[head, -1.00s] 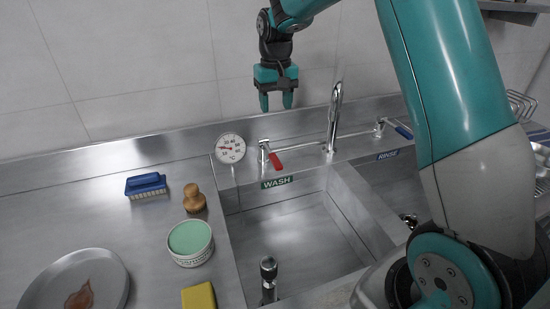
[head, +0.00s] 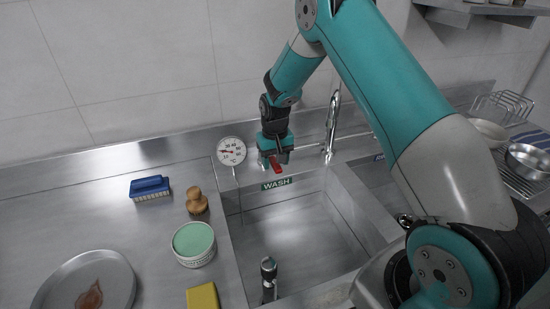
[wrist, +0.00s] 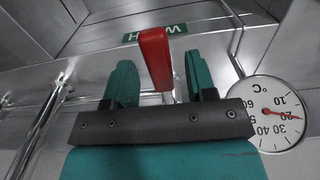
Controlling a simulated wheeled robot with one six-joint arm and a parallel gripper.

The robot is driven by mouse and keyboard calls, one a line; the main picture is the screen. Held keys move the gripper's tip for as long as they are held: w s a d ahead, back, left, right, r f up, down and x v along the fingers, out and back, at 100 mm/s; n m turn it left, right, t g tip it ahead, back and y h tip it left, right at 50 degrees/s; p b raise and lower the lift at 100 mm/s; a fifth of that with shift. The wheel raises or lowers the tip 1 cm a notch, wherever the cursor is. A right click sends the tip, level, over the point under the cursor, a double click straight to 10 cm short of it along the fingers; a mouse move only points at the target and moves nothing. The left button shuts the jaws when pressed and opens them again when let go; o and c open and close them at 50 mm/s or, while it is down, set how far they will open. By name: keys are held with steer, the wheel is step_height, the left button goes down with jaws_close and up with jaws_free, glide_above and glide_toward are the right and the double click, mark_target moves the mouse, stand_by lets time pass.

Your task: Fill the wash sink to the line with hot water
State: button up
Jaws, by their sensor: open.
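The wash sink (head: 300,240) is a steel basin under a green WASH label (head: 277,183); no water shows in it. The red tap lever (head: 276,165) is on the back ledge above the label. My gripper (head: 274,160) is at the lever. In the wrist view the red lever (wrist: 155,58) stands between the two open teal fingers (wrist: 162,85), apart from both. The chrome spout (head: 333,120) stands to the right. The dial thermometer (head: 231,151) hangs at the sink's left back corner; its needle is near 20 on the dial in the wrist view (wrist: 275,113).
A blue brush (head: 150,188), a wooden brush (head: 196,203), a green-topped tub (head: 194,243), a yellow sponge (head: 203,297) and a soiled plate (head: 85,285) are on the left counter. A dark-topped upright fitting (head: 268,270) stands at the sink's front. Bowls and racks are at right.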

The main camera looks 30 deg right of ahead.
steer(key=shift+f, duration=0.15)
jaws_close()
